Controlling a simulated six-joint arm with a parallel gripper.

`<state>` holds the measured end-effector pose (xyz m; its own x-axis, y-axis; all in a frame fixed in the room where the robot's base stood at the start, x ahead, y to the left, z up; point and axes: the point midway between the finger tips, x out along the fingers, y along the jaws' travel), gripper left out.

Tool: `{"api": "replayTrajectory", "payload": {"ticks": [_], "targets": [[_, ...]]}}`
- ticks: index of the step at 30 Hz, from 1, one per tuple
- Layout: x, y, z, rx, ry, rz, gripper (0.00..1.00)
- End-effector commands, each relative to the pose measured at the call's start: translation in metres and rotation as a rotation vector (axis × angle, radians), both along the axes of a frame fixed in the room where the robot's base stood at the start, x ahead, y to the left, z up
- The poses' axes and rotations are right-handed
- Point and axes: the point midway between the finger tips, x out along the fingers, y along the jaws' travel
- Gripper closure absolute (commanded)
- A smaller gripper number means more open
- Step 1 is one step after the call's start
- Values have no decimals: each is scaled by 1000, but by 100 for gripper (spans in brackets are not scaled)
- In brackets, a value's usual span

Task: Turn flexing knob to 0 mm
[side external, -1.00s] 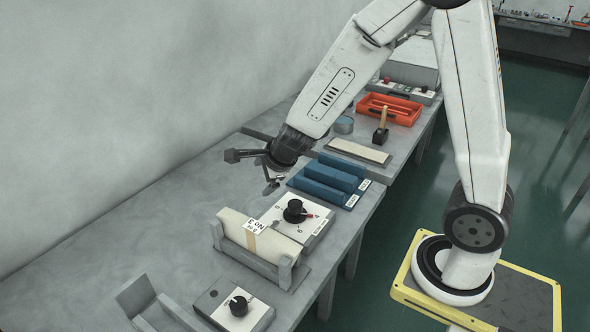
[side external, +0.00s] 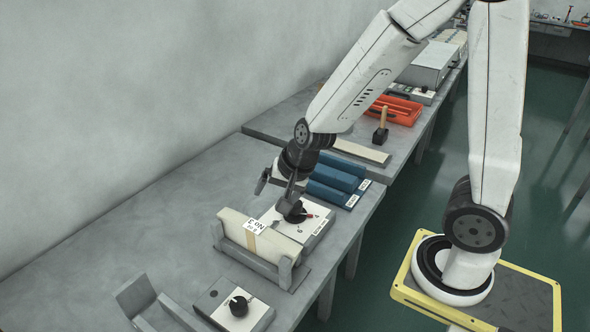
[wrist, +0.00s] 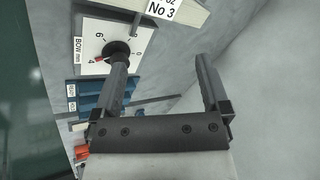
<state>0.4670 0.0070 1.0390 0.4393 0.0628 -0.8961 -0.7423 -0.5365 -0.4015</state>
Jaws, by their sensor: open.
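The flexing knob (side external: 297,214) is black with a red pointer and sits on a white panel (side external: 318,219) on the bench. In the wrist view the knob (wrist: 118,47) is on a dial labelled "BOW mm", and its red pointer is at the 4 mark. The 0 mark is on the dial's other side. My gripper (wrist: 163,60) is open and empty, low over the panel. One finger overlaps the knob in the wrist view, and the other is well to the right of it. I cannot tell whether the finger touches the knob.
A pale board labelled "No 3" (side external: 262,240) stands in a grey holder in front of the panel. Blue blocks (side external: 335,176) lie behind it. Another black knob (side external: 239,306) is on a box at the front. Bare bench lies to the left.

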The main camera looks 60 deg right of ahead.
Motion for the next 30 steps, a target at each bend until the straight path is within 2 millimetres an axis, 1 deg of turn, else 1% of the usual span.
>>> {"api": "replayTrajectory", "payload": {"ticks": [9, 21, 25, 30], "targets": [[-26, 2, -2, -137, 53, 323, 4], [-59, -2, -4, -306, 129, 722, 4], [-67, -4, -4, -348, 150, 820, 4], [-73, -6, -5, -382, 166, 899, 4]]}}
